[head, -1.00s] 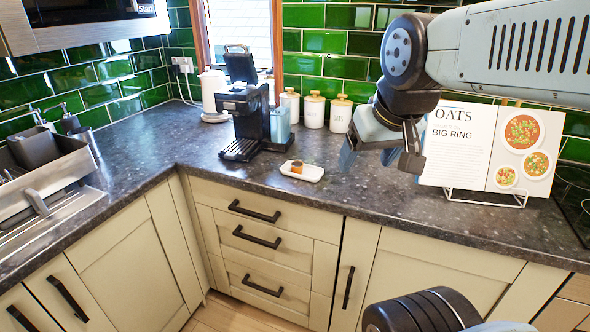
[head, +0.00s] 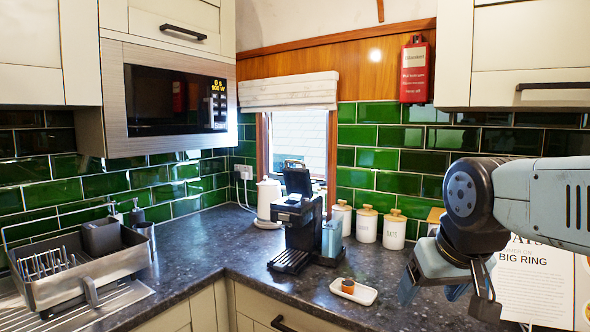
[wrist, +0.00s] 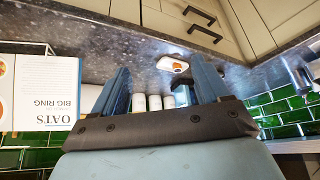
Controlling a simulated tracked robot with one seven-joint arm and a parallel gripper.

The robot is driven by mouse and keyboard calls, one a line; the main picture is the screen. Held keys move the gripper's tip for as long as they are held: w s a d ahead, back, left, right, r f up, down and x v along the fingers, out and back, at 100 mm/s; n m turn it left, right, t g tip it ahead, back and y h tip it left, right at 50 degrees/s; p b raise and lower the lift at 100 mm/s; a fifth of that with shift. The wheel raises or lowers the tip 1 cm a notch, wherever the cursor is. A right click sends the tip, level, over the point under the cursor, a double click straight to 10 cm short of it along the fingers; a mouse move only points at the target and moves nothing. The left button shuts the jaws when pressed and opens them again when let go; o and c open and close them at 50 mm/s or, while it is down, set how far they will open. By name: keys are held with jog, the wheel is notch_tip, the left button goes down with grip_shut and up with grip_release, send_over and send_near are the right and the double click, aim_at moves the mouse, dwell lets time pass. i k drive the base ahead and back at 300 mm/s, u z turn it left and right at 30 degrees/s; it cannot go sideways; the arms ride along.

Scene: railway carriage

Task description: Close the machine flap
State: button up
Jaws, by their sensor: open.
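The black coffee machine (head: 304,225) stands on the dark counter in the corner. Its flap (head: 298,182) is tilted up, open, above the machine's body. A blue-grey water tank (head: 332,238) sits at its right side. My gripper (head: 446,287) is open and empty, over the counter to the right of the machine and apart from it. In the wrist view my gripper (wrist: 162,92) shows two spread blue-grey fingers, and the machine is mostly hidden behind the right finger.
A white tray (head: 364,295) with a small brown item (head: 348,286) lies in front of the machine. Several white canisters (head: 366,224) and a white kettle (head: 268,204) stand behind. A cookbook (head: 545,283) stands at right. A dish rack (head: 75,265) is at left.

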aim_at(297, 181)
jog(key=k, duration=1.25)
jog(key=u, duration=0.7)
jog(key=i, duration=2.2)
jog(key=z, duration=0.75)
jog(key=k, duration=0.9)
jog(key=z, duration=0.15)
jog(key=i, duration=0.55)
jog(key=u, duration=0.05)
